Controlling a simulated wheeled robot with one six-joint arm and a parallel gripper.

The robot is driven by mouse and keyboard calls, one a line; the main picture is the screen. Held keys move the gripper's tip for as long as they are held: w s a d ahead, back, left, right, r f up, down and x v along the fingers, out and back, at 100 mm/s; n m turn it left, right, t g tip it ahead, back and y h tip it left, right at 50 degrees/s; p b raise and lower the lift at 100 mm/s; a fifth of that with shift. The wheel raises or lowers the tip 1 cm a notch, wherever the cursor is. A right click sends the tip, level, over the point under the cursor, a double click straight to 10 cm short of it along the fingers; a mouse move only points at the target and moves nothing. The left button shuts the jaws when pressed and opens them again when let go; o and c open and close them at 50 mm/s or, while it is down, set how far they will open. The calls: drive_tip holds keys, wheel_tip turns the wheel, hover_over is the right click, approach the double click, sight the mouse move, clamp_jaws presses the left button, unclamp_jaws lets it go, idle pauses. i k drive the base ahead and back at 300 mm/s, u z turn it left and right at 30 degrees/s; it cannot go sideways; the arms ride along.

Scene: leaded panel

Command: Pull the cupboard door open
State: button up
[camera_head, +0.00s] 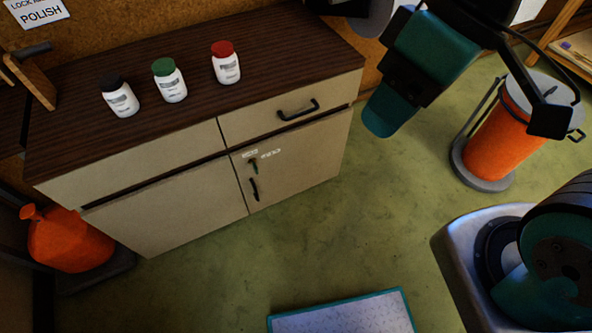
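The cupboard (170,205) stands against the wall with a dark wood top and pale fronts. Its right-hand door (300,168) looks shut, flush with the front. A teal and black part of my arm (430,55) hangs at the upper right, apart from the cupboard. My gripper's fingers cannot be clearly told from the arm parts there, and nothing is seen held.
A drawer with a black handle (298,110) sits above the door. Bottles with black (121,97), green (170,81) and red (226,63) caps stand on top. A teal-edged mat (345,318) lies in front; floor between is clear.

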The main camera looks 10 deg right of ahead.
sight(290, 163)
drive_tip(key=k, duration=1.2)
drive_tip(key=z, duration=0.85)
drive_tip(key=i, duration=1.25)
drive_tip(key=u, duration=0.6)
drive_tip(key=i, duration=0.4)
drive_tip(key=u, duration=0.45)
